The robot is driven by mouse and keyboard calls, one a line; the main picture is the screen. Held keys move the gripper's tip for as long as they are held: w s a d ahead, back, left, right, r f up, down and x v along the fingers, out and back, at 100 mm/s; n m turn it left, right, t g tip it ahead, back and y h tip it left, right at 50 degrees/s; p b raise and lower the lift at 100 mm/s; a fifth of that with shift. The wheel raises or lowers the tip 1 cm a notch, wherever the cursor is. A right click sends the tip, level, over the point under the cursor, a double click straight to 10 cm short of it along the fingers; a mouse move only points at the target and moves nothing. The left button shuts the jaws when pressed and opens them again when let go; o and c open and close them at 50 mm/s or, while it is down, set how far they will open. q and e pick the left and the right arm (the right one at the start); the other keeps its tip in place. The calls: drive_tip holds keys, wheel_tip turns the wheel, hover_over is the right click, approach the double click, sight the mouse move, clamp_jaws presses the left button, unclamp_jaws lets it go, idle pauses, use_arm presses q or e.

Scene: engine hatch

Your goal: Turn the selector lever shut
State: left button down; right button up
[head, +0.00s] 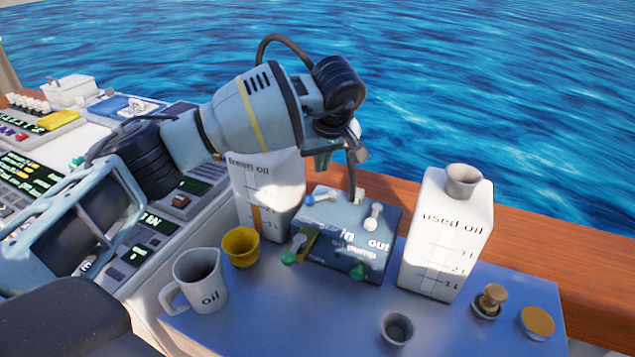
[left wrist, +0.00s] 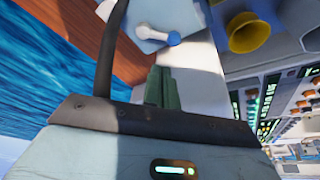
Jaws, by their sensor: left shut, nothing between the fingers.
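The blue-grey oil pump box (head: 340,262) stands on the blue bench, marked "in", "out" and "oil pump". On its top are a blue-tipped white lever (head: 322,197) and a pale grey lever (head: 373,216). I cannot tell for sure which is the selector lever. My left gripper (head: 322,162) is shut and empty, above the back of the box and apart from the levers. In the left wrist view its green fingers (left wrist: 162,88) are together, with the blue-tipped lever (left wrist: 160,33) beyond them. My right gripper is not in view.
A fresh oil container (head: 268,200) stands left of the pump, a used oil container (head: 445,240) right. A dark hose or rod (left wrist: 106,50) runs beside the fingers.

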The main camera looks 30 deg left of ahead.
sight(321, 198)
use_arm(q)
drive_tip(key=x, duration=0.8)
drive_tip(key=shift+a+f, duration=0.15)
drive_tip(key=shift+f, duration=0.05)
drive_tip(key=shift+w+a+f, duration=0.1)
drive_tip(key=shift+a+f, duration=0.05)
drive_tip(key=shift+f, duration=0.45)
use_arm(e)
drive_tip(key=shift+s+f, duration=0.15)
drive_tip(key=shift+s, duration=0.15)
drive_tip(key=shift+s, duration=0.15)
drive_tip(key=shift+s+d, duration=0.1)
